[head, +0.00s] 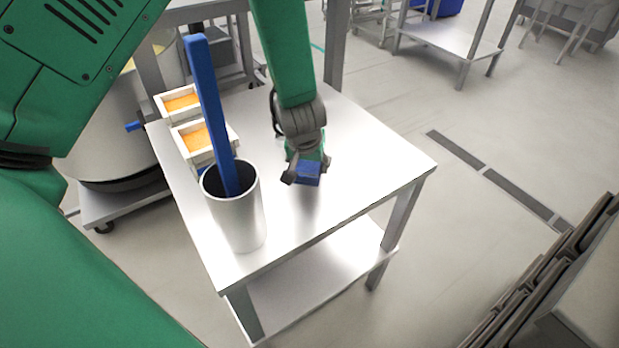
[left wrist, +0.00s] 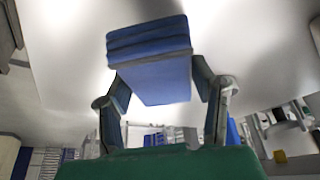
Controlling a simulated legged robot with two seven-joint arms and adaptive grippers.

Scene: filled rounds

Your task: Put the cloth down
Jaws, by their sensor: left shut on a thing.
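The blue cloth (head: 308,173) is a small folded block over the right half of the steel table (head: 362,160). My left gripper (head: 305,168) is shut on it, pointing down at the tabletop. The left wrist view shows the folded layers of the cloth (left wrist: 150,45) between the two fingers of the left gripper (left wrist: 162,85). A faint dark reflection lies on the tabletop just below the cloth. I cannot tell whether the cloth touches the table. My right gripper is not in view.
A grey cylinder (head: 238,215) with a tall blue bar (head: 212,110) in it stands at the table's front left. Two trays with orange contents (head: 182,102) (head: 193,140) sit along the left edge. The tabletop's right side is clear. Brown stacked panels (head: 560,262) stand at lower right.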

